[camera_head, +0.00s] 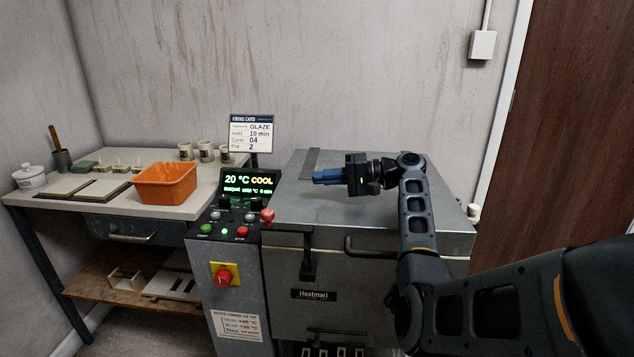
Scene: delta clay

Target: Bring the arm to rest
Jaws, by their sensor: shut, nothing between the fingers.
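My gripper (322,177) has blue fingers and points to the left. It shows over the grey metal top of the kiln (296,205), and its fingers are shut with nothing between them. I cannot tell the exact height of the gripper above the top. My dark arm reaches in from the lower right, bends upward in front of the kiln's right side and folds left at the wrist. The arm hides part of the kiln's front and its right edge.
A control panel (228,224) with buttons, a red-knobbed lever (267,215) and a lit display (250,184) stands left of the kiln. A card (251,133) rises behind it. A table (199,205) at left holds an orange bin (166,183) and cups. A brown door (560,120) is at right.

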